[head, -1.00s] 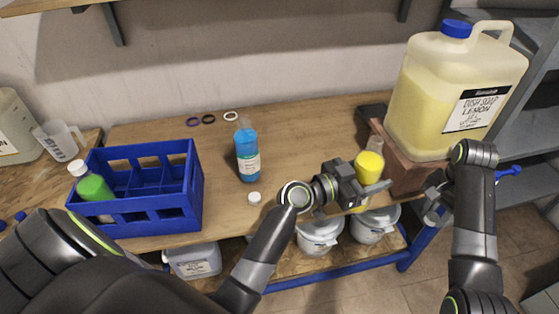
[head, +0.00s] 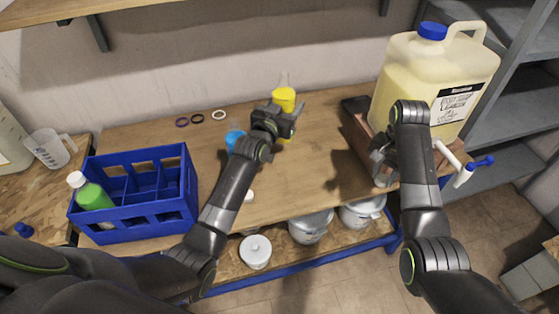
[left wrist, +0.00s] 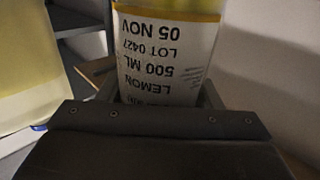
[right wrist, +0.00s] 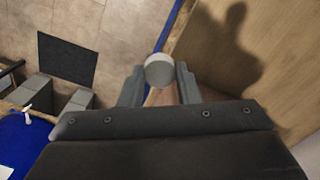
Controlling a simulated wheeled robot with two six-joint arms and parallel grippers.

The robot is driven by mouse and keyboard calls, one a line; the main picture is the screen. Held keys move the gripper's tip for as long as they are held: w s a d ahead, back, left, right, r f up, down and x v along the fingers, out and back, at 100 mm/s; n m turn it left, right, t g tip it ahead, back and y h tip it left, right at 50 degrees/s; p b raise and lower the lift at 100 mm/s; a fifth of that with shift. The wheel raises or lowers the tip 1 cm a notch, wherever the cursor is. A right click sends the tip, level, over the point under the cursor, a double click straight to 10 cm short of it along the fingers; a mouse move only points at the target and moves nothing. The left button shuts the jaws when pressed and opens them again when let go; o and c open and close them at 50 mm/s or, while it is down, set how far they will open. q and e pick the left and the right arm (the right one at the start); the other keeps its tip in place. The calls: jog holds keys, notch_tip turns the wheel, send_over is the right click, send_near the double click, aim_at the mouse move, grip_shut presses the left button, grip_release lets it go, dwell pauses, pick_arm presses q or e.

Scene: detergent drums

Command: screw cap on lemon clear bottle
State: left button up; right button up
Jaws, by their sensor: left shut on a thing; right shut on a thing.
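The clear lemon bottle (head: 284,98) with yellow contents is upright at the back middle of the table in the head view, its clear neck bare. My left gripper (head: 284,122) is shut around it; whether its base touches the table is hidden. Its white label with upside-down "LEMON 500 ML" text shows in the left wrist view (left wrist: 160,65). My right gripper (head: 380,168) is beside the front of the big drum's stand, well right of the bottle. In the right wrist view, it is shut on a pale grey round cap (right wrist: 159,71).
A blue bottle (head: 235,137) stands partly behind my left arm, and a white cap (head: 249,196) lies nearby. Rings (head: 197,119) lie at the back. A blue crate (head: 150,222) holds a green bottle (head: 92,195). The lemon drum (head: 420,85) and its tap (head: 464,176) are right. Middle-right table is clear.

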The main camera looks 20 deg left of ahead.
aim_at(380, 186)
pick_arm(q)
jog(key=shift+d+r, duration=0.1)
pick_arm(e)
jog(key=shift+d, duration=0.1)
